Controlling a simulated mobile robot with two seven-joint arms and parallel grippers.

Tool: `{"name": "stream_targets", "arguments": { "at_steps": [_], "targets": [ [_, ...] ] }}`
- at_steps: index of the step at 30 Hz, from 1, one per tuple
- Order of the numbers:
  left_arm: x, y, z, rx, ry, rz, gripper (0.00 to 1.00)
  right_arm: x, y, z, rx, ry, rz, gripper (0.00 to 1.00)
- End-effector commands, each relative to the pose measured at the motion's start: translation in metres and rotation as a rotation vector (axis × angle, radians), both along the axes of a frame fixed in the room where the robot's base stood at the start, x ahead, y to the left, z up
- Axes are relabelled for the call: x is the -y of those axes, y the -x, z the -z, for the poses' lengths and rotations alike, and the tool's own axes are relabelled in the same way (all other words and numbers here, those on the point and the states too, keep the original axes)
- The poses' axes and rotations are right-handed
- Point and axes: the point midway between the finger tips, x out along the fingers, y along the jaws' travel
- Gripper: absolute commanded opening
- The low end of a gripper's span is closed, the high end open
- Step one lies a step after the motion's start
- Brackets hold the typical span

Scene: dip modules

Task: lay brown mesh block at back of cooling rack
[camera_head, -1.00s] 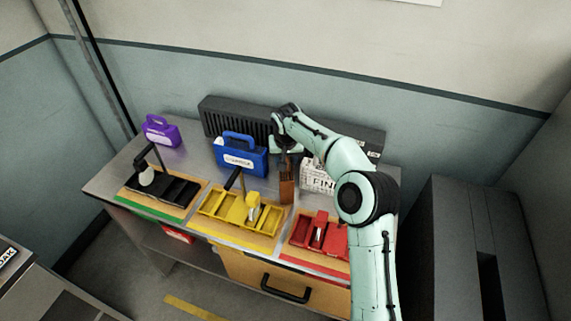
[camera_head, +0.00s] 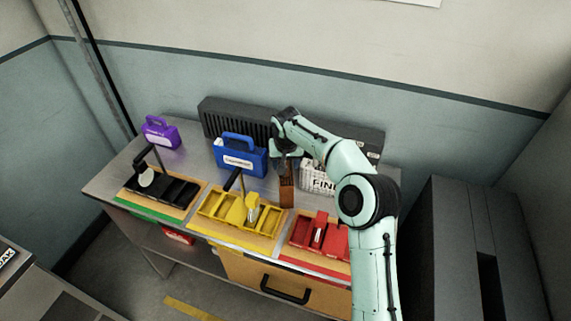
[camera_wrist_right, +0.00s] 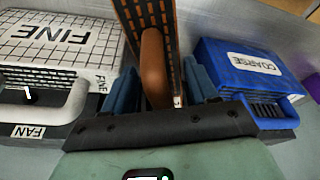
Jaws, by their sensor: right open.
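The brown mesh block (camera_head: 286,186) stands near the middle of the bench, behind the gap between the yellow and red trays. In the wrist view, its dark mesh face with orange-brown edges (camera_wrist_right: 133,22) and its brown handle (camera_wrist_right: 154,70) show. My right gripper (camera_wrist_right: 161,90) is open, with its blue fingers on either side of the handle. I cannot tell whether they touch it. In the head view, my right gripper (camera_head: 287,152) is largely hidden by its wrist. I cannot pick out a cooling rack for certain. My left gripper is not in view.
A blue COARSE box (camera_head: 240,158) and white FINE box (camera_head: 316,178) flank the gripper. A long dark slatted unit (camera_head: 222,112) lies behind. Black (camera_head: 180,189), yellow (camera_head: 212,203) and red (camera_head: 303,231) trays line the front. A purple box (camera_head: 160,131) stands back left.

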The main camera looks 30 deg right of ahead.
Motion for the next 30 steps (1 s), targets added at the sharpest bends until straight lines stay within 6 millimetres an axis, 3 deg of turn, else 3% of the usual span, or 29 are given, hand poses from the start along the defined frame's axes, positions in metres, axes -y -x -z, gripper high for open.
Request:
{"name": "stream_targets", "arguments": {
  "at_steps": [9, 15, 21, 30],
  "targets": [
    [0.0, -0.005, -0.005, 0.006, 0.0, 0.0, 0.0, -0.009, 0.015, -0.068, 0.004, 0.0, -0.002, 0.58],
    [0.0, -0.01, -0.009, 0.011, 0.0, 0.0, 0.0, -0.013, 0.023, -0.098, 0.002, 0.001, -0.002, 0.58],
    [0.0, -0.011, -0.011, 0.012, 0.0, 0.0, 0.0, -0.014, 0.026, -0.108, 0.001, 0.0, 0.0, 0.58],
    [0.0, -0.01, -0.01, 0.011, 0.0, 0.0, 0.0, -0.014, 0.027, -0.107, 0.0, 0.0, -0.001, 0.58]
  ]
}}
